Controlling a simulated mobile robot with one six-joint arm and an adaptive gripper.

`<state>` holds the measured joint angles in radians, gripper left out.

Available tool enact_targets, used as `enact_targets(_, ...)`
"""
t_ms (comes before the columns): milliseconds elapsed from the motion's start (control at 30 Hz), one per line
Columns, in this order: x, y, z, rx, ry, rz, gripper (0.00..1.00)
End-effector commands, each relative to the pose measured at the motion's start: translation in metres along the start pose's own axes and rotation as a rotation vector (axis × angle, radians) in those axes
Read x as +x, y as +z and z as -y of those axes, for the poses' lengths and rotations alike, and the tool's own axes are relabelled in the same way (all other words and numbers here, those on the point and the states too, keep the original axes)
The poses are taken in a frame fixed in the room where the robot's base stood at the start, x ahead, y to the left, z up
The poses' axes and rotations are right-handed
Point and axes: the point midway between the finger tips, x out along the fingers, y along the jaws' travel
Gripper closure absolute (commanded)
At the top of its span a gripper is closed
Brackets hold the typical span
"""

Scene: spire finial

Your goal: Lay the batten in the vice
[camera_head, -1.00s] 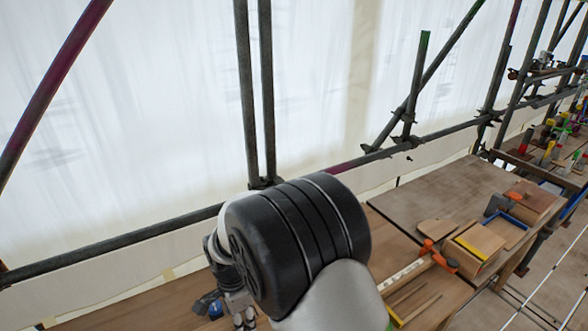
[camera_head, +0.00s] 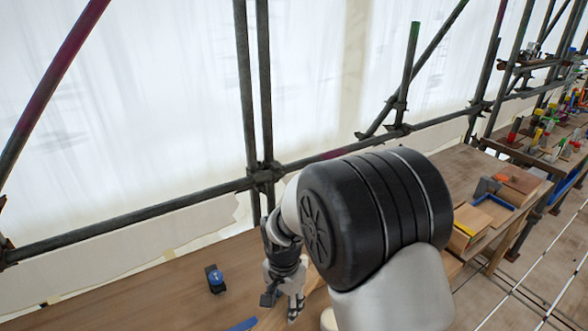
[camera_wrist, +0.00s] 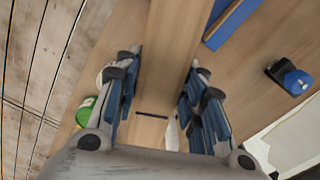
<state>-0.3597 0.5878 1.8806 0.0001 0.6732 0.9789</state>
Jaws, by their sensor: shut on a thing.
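My gripper (camera_head: 283,298) is low over the workbench, left of my large black arm joint in the head view. In the wrist view, my gripper (camera_wrist: 164,62) has its blue-padded fingers on either side of a long pale wooden batten (camera_wrist: 168,35) and is shut on it. The batten runs from the top edge of the wrist view down between the fingers. Its far end is out of that view, and my arm hides most of it in the head view. I cannot make out the vice in either current view.
A blue-and-black tool (camera_head: 215,279) stands on the bench left of my gripper; it also shows in the wrist view (camera_wrist: 289,78). A blue strip (camera_wrist: 230,22) lies close right of the batten. A green round item (camera_wrist: 87,111) is at left. Scaffold poles (camera_head: 262,175) rise behind.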

Motion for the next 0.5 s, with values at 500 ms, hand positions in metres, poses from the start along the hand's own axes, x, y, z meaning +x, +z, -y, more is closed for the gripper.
enact_targets(500,0.021,-0.07,-0.137,-0.565,0.0,0.0,0.96)
